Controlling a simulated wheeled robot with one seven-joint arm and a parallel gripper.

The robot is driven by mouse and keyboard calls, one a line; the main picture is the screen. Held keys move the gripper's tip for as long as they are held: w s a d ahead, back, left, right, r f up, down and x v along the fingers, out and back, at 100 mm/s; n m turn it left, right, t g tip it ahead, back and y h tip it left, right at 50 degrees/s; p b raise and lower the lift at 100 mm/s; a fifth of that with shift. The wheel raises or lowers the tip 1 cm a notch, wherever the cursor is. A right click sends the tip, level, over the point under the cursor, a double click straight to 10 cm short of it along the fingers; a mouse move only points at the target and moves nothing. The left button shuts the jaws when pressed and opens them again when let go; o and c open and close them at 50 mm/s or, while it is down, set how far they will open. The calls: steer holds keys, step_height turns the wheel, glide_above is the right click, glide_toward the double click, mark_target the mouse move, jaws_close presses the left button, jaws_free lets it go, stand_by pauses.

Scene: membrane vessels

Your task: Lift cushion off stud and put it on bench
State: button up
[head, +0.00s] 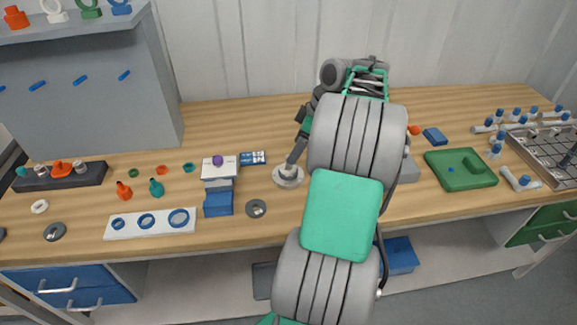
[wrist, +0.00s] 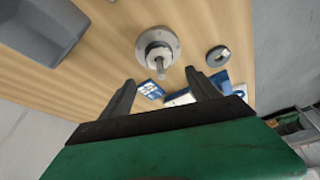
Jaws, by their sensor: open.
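A round grey flanged base with an upright stud (wrist: 161,70) stands on the bench (wrist: 110,70). A pale ring-like part (wrist: 158,56), apparently the cushion, sits around the stud, though its shape is small and unclear. In the head view the round base (head: 288,180) is left of my arm, and its upper part is largely hidden by my gripper. My gripper (wrist: 160,79) is open and empty, its two fingers apart on either side of the stud in the wrist view. I cannot tell whether either finger touches it.
A dark washer (head: 256,208) lies left of the base. A blue block (head: 218,204) and a white block with a purple knob (head: 218,167) stand farther left. A green tray (head: 460,168) is at right.

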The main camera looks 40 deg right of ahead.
steer(key=x, duration=0.4)
steer(key=s+x, duration=0.1)
steer(key=x, duration=0.2)
steer(key=shift+d+f, duration=0.25)
steer(key=shift+f, duration=0.05)
steer(key=c, duration=1.4)
